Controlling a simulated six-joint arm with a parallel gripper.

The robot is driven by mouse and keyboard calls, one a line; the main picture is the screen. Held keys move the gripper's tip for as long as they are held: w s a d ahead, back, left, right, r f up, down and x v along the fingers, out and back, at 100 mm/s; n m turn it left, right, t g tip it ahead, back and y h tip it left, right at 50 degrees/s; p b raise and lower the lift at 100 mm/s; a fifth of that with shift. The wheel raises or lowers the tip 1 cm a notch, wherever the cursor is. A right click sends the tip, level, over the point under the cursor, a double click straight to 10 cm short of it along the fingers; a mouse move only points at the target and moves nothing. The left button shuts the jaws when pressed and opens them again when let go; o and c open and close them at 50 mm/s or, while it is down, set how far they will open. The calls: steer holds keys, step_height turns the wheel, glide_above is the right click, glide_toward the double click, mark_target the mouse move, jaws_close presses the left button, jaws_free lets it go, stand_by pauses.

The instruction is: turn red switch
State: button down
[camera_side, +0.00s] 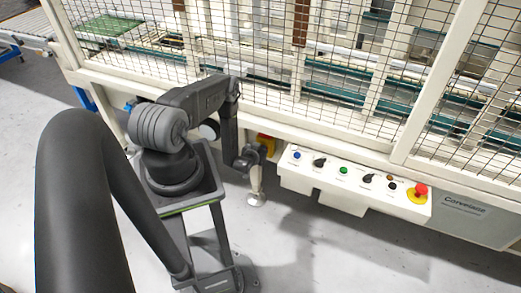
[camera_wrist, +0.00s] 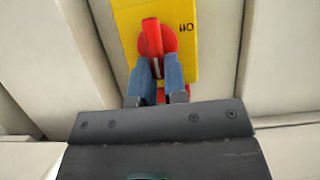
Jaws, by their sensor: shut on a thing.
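The red switch (camera_wrist: 153,38) is a red rotary knob with a raised handle on a yellow plate (camera_wrist: 188,12). It shows at the top of the wrist view, its handle nearly upright in the picture. My gripper (camera_wrist: 157,70) has its two blue-grey fingers around the lower part of the handle, shut on it. In the side view my gripper (camera_side: 250,158) is at the yellow plate (camera_side: 266,144) on the machine's frame, left of the control panel.
A white control panel (camera_side: 330,184) with several buttons and knobs and a red emergency stop (camera_side: 421,190) on a yellow base lies to the right. A wire mesh fence (camera_side: 340,60) stands behind. A support foot (camera_side: 257,198) is just below my gripper. The grey floor in front is clear.

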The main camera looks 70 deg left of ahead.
steer(key=shift+s+a+f+n+t+h, duration=0.2)
steer(key=shift+n+t+h, duration=0.3)
steer(key=shift+n, duration=0.5)
steer(key=shift+s+a+f+n+t+h, duration=0.1)
steer(key=shift+s+a+n+t+h, duration=0.15)
steer(key=shift+n+t, duration=0.6)
steer(key=shift+s+a+f+n+t+h, duration=0.15)
steer(key=shift+n+t+h, duration=0.25)
steer(key=shift+n, duration=0.75)
steer(key=c, duration=1.2)
jaws_free()
steer(key=shift+o, duration=0.2)
steer(key=shift+r, duration=0.1)
